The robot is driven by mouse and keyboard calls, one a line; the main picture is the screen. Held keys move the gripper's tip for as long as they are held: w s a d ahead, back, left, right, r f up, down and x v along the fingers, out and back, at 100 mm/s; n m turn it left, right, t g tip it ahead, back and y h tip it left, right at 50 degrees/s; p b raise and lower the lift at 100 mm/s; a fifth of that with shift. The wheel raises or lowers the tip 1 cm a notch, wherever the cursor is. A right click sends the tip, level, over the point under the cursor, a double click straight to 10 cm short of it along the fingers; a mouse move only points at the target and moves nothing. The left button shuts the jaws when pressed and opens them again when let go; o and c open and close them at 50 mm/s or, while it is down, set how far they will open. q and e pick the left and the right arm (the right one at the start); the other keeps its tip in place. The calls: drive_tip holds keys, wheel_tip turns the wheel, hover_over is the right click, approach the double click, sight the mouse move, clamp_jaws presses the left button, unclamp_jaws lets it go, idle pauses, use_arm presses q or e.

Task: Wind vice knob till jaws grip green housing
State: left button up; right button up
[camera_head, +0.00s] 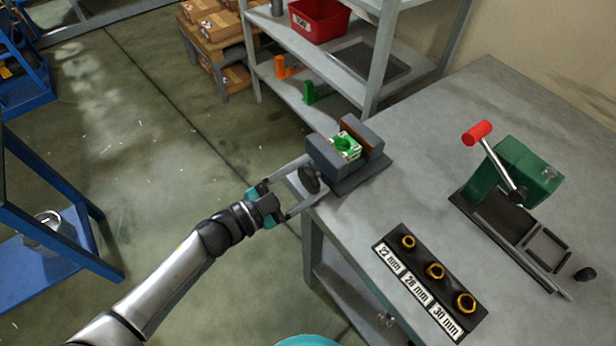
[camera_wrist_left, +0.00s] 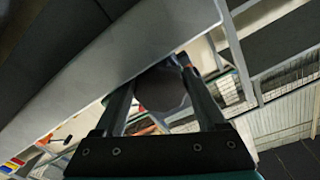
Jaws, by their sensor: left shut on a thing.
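The grey vice (camera_head: 352,165) stands at the left corner of the workbench. The green housing (camera_head: 345,143) sits between its jaws; whether both jaws touch it I cannot tell. The dark round vice knob (camera_head: 309,179) is on the vice's left side, at the bench edge. My left gripper (camera_head: 304,184) reaches in from the left with its fingers on either side of the knob, shut on it. In the left wrist view the dark knob (camera_wrist_left: 162,88) shows between the fingertips, partly hidden by them. My right gripper is in neither view.
A dark socket tray (camera_head: 430,283) labelled 22, 26 and 30 mm lies on the workbench (camera_head: 400,205). A green device with a red-handled lever (camera_head: 505,175) stands to the right. Shelving with a red bin (camera_head: 319,18) is behind.

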use_arm(q)
drive_tip(key=shift+w+r+m, duration=0.15)
drive_tip(key=shift+r+m, duration=0.25)
drive_tip(key=shift+m, duration=0.1)
